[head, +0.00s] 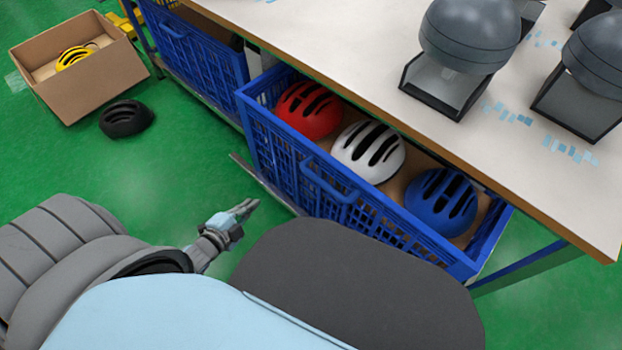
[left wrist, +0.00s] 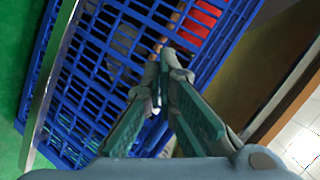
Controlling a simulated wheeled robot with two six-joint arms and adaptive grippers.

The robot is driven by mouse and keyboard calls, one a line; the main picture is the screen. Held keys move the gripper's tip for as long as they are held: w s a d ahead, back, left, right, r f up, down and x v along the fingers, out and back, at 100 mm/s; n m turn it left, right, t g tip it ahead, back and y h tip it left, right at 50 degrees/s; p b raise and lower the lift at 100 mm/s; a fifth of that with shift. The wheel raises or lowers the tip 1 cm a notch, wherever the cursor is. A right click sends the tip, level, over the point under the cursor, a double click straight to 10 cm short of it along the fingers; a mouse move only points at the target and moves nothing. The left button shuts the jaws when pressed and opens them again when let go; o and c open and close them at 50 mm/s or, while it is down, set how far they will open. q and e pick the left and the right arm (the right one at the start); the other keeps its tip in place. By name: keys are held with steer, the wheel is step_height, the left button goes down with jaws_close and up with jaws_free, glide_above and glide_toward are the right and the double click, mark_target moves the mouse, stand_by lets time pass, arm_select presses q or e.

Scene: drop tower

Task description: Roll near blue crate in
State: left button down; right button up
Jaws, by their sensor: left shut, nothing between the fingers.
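The near blue crate (head: 357,212) is pulled part way out from under the table, standing on a low rail. It holds a red helmet (head: 308,110), a white helmet (head: 368,151) and a blue helmet (head: 440,200). My left gripper (head: 247,208) is shut and empty, in front of the crate's near side. In the left wrist view the gripper (left wrist: 162,85) points at the crate's lattice wall (left wrist: 100,75), with red showing behind it. I cannot tell whether the fingertips touch the wall. My right gripper is not in view.
A table (head: 330,62) with grey dome-topped stands (head: 462,45) is above the crate. A second blue crate (head: 200,55) sits farther back under it. A cardboard box (head: 85,88) with a yellow helmet and a black helmet (head: 126,118) are on the green floor.

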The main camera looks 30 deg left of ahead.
arm_select(q)
steer(key=w+d+r+m+t+h+b, duration=0.1)
steer(key=w+d+m+t+h+b, duration=0.1)
steer(key=w+m+b, duration=0.15)
steer(key=m+t+h+b, duration=0.1)
steer(key=m+t+h, duration=0.15)
steer(key=m, duration=0.25)
glide_toward(305, 162)
steer(key=s+a+r, duration=0.1)
steer(key=s+r, duration=0.2)
steer(key=shift+n+g, duration=0.25)
steer(key=b+x, duration=0.1)
steer(key=x, duration=0.5)
steer(key=b+x, duration=0.1)
steer(key=x, duration=0.5)
steer(key=shift+w+d+r, duration=0.1)
steer(key=shift+w+r, duration=0.05)
steer(key=shift+r, duration=0.05)
steer(key=shift+w+d, duration=0.1)
steer(key=shift+w, duration=0.35)
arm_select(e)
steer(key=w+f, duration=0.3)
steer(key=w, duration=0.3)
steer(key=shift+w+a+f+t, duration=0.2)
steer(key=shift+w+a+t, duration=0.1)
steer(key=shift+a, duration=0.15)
